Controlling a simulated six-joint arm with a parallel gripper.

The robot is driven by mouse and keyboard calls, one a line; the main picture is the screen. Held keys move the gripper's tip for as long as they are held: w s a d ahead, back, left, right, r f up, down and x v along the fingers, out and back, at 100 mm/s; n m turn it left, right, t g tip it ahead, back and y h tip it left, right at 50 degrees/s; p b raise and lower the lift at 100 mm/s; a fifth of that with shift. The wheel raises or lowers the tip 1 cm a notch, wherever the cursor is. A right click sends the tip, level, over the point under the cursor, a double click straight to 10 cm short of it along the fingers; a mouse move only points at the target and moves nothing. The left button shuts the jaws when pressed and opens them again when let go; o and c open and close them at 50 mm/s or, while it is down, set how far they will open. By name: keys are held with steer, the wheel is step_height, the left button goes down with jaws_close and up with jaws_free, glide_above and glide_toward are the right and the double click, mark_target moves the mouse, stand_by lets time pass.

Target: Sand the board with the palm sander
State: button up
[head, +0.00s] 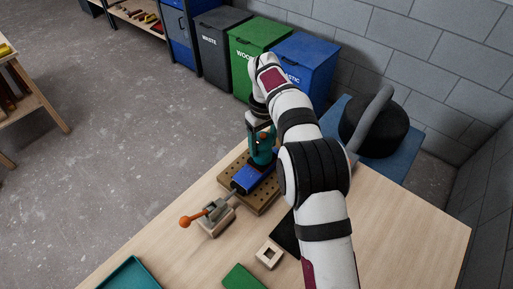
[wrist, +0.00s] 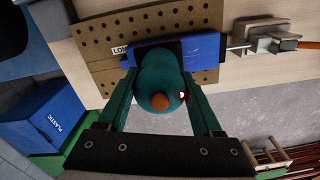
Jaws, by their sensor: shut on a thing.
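The palm sander (wrist: 158,72) is a round teal body with an orange button on top. My gripper (wrist: 160,88) is shut on it, one finger on each side. The sander also shows in the head view (head: 262,157), under my gripper (head: 261,138). The board (wrist: 205,50) is a blue painted batten, also in the head view (head: 247,180). It lies on a brown perforated plate (head: 267,198). The sander is over the board; its pad is hidden, so I cannot tell whether they touch.
A clamp with an orange handle (head: 191,221) stands at the board's near end. A wooden block with a square hole (head: 269,255), a dark wedge (head: 288,235), a green block (head: 243,277) and a teal tray (head: 130,274) lie nearer. The bench's right side (head: 410,225) is clear.

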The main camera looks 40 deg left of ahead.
steer(key=shift+w, duration=1.25)
steer(key=shift+s, duration=5)
step_height(320, 180, up, 8)
steer(key=shift+r, duration=0.15)
steer(key=shift+w, duration=0.1)
steer(key=w+d+r+m, duration=0.2)
steer(key=w+d+m, duration=0.1)
steer(key=d, duration=0.7)
steer(key=w+d+r+m, duration=0.2)
steer(key=w+d+m, duration=0.2)
steer(key=d, duration=0.5)
steer(key=w+d+r+m, duration=0.3)
steer(key=d, duration=0.7)
steer(key=s+d+m, duration=0.1)
steer(key=d+m, duration=0.1)
steer(key=d, duration=0.4)
steer(key=s+d+r+m, duration=0.1)
steer(key=s+d+m, duration=0.1)
steer(key=d, duration=0.4)
steer(key=shift+s+m, duration=0.3)
steer(key=shift+m, duration=0.2)
